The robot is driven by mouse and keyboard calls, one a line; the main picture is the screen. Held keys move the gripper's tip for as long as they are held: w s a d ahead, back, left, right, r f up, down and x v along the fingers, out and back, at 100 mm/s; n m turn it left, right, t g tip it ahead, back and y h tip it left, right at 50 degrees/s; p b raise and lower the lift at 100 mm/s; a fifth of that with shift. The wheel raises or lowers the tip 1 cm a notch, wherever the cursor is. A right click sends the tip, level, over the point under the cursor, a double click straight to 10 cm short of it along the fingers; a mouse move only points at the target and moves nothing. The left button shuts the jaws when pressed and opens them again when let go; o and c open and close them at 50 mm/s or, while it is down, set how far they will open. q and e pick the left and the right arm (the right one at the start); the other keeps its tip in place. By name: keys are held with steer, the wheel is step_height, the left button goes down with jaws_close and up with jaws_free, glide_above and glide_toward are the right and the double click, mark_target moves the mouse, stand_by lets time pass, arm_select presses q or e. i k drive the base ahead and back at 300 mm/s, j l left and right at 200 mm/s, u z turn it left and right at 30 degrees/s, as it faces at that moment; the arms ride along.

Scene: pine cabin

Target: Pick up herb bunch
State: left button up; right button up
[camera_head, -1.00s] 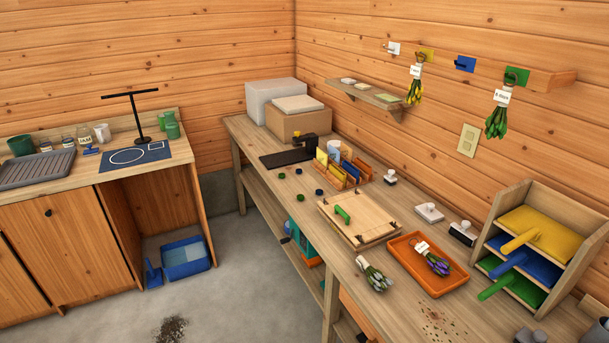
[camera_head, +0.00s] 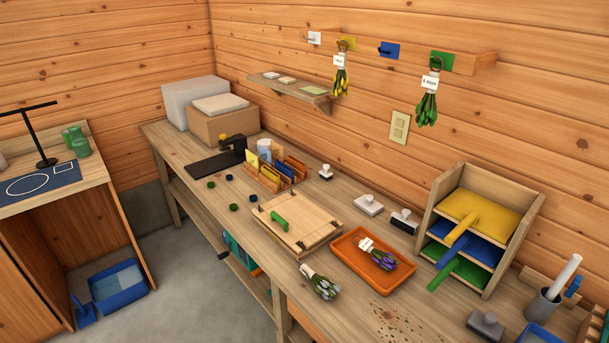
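Several herb bunches are in view. One with grey-white tips (camera_head: 321,283) lies on the bare workbench, left of the orange tray. A purple bunch with a white tag (camera_head: 382,256) lies in the orange tray (camera_head: 372,287). A yellow bunch (camera_head: 341,82) hangs from the wall rail near a yellow plate. A green bunch with a white tag (camera_head: 427,109) hangs at the green plate (camera_head: 442,62). Neither of my grippers shows in the head view.
The workbench (camera_head: 290,313) also holds a wooden press board (camera_head: 308,232), stamps, a card rack and a shelf unit with coloured scoops (camera_head: 478,215). Brown crumbs (camera_head: 398,322) lie in front of the tray. A grey pot with a white roll (camera_head: 544,305) stands at the right.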

mark_target(322, 285)
steer(key=j+z, duration=0.3)
steer(key=j, duration=0.45)
steer(key=k+j+z, duration=0.1)
steer(key=j+z, duration=0.2)
steer(key=j, duration=0.45)
